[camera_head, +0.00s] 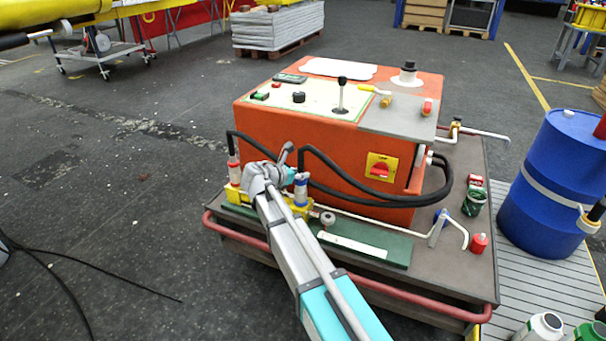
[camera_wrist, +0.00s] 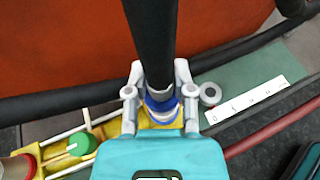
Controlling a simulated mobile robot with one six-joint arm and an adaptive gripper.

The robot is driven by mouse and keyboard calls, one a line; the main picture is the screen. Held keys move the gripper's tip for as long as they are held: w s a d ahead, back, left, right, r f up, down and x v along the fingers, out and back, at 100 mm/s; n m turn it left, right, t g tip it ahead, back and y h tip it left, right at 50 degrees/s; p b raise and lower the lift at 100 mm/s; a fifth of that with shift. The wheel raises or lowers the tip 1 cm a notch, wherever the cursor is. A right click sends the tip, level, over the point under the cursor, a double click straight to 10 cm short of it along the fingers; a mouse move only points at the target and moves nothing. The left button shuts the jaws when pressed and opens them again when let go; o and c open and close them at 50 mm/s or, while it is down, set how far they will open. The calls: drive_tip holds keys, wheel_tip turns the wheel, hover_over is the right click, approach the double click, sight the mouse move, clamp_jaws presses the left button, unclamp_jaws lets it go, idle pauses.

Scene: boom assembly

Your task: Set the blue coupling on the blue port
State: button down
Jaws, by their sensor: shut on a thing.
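The blue coupling (camera_wrist: 159,105) is a white and blue ring fitting at the end of a thick black hose (camera_wrist: 152,40). My gripper (camera_wrist: 160,92) is shut around the hose end, one finger on each side. In the head view my gripper (camera_head: 290,178) is at the front of the orange cabinet, and the coupling (camera_head: 301,190) stands upright over the yellow block (camera_head: 296,206). The blue port is hidden under the coupling; I cannot tell whether they touch. A green port (camera_wrist: 82,143) and a red fitting (camera_wrist: 20,166) are to the left on the block.
The orange cabinet (camera_head: 330,150) stands close behind my gripper. A second hose with a red fitting (camera_head: 233,165) is at the left. White pipes, a green labelled plate (camera_head: 350,243) and a red rail (camera_head: 240,235) are nearby. A blue drum (camera_head: 555,185) stands right.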

drive_tip(key=shift+f, duration=0.25)
drive_tip(key=c, duration=0.8)
unclamp_jaws()
drive_tip(key=shift+o, duration=0.2)
drive_tip(key=shift+s+a+r, duration=0.1)
drive_tip(key=shift+s+r, duration=0.05)
drive_tip(key=p+v, duration=0.4)
drive_tip(key=v, duration=0.6)
drive_tip(key=shift+a+r, duration=0.2)
drive_tip(key=shift+s, duration=0.1)
idle(0.6)
